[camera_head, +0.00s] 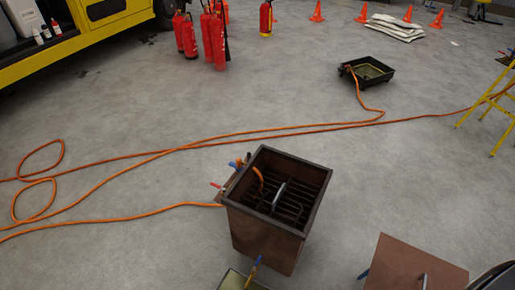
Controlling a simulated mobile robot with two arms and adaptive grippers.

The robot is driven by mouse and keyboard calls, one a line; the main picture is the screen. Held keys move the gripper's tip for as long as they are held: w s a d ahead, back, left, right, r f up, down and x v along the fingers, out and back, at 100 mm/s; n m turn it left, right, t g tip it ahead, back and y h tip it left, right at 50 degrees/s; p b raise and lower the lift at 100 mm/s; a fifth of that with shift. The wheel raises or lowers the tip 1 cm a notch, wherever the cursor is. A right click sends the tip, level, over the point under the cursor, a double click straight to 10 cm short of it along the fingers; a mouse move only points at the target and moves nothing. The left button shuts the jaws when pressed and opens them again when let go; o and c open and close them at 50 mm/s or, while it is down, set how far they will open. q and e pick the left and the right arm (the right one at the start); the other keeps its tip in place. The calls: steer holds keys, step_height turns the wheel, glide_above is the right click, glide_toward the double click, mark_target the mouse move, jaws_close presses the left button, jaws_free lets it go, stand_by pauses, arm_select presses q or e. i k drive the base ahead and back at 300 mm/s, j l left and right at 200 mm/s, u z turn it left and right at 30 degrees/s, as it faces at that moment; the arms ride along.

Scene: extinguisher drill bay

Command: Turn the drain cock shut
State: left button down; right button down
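A brown open-topped metal box (250,232) with dark bars inside stands on the floor at centre. On its left side are a small red lever (215,185) and a blue lever (233,165). A blue-handled fitting (254,268) with an orange-yellow lower part shows in front of the box, above a shallow tray (233,282) cut by the bottom edge. I cannot tell which of these is the drain cock, or whether it is open or shut. Neither of my grippers is recognisable in view.
Orange hoses (160,153) cross the floor left to right. A brown panel (415,265) lies at the lower right. A black tray (370,70), red extinguishers (215,40), orange cones (317,12) and a yellow stepladder (490,100) stand farther off.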

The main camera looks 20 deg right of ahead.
mark_target(259, 259)
steer(key=z, duration=0.75)
steer(key=k, duration=0.75)
